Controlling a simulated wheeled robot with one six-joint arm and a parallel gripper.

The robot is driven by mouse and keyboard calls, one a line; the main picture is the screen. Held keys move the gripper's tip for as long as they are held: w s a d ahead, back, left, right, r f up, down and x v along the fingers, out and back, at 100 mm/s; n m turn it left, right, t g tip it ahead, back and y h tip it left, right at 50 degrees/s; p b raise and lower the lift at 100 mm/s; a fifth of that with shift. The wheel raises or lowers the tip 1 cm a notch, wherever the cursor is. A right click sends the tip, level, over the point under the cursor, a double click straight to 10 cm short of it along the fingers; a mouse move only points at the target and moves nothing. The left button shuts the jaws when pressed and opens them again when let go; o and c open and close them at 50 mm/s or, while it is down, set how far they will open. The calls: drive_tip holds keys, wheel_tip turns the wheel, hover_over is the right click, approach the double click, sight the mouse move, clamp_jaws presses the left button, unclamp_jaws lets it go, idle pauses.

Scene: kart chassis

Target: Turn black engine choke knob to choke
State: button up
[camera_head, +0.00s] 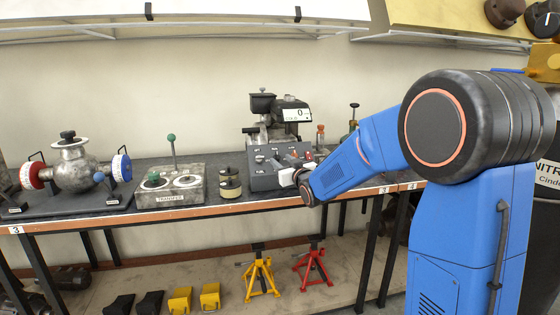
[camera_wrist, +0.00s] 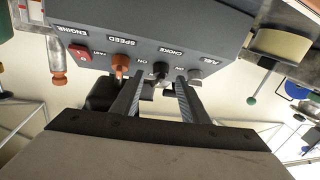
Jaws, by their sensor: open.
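The grey control box (camera_head: 265,180) stands on the bench in the head view, and its panel (camera_wrist: 165,22) fills the top of the wrist view, upside down. The black choke knob (camera_wrist: 160,70) sticks out of the panel by the CHOKE label. My gripper (camera_wrist: 160,84) is open, with one finger on each side of the black knob in the picture. I cannot tell whether the fingers touch it or how deep they reach. In the head view my gripper (camera_head: 288,165) is in front of the box and the knob is hidden.
An orange knob (camera_wrist: 121,63) is close to the left finger, and a grey knob (camera_wrist: 195,74) by the FUEL label is close to the right finger. A red switch (camera_wrist: 80,54) is farther left. The TRANSFER unit (camera_head: 170,197) stands left of the box on the bench.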

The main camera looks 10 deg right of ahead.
sight(277, 157)
drive_tip(key=shift+w+a, duration=0.2)
drive_tip(key=shift+w, duration=0.9)
drive_tip(key=shift+c, duration=0.6)
clamp_jaws()
